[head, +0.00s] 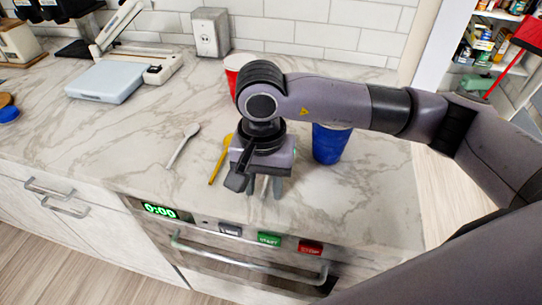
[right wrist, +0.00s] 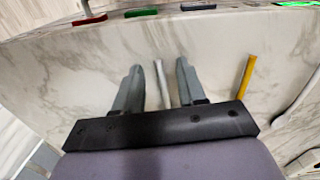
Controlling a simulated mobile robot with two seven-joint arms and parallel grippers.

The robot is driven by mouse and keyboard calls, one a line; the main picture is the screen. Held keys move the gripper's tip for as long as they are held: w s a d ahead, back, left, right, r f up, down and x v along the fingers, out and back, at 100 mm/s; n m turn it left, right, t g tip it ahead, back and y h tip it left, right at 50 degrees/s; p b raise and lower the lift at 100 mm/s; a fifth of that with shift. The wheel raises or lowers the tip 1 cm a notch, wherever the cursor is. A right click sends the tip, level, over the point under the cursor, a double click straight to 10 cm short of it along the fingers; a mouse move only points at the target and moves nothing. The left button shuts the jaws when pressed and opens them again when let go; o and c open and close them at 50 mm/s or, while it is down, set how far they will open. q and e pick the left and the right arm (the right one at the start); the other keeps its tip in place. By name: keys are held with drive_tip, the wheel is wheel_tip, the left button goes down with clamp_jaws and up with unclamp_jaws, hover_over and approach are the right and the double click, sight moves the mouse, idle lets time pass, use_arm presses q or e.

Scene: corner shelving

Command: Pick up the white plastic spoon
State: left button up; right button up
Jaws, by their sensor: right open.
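My right gripper (head: 264,190) is open above the counter near its front edge, pointing down. In the right wrist view its two fingers (right wrist: 159,66) stand on either side of a thin whitish handle (right wrist: 163,88), which also shows between the fingers in the head view (head: 265,183). The rest of that utensil is hidden by the gripper, and I cannot tell the gap between it and the fingers. A whitish spoon (head: 182,147) with its bowl visible lies further left; it also shows at the right of the right wrist view (right wrist: 296,106). My left gripper is not in view.
A yellow utensil (head: 219,161) lies just left of the gripper. A blue cup (head: 329,144) stands to its right and a red cup (head: 232,80) behind. A scale (head: 104,82) stands at the back left. An oven with buttons (head: 268,239) is below the counter edge.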

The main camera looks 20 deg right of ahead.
drive_tip(key=shift+f, duration=0.1)
drive_tip(key=shift+c, duration=0.3)
clamp_jaws()
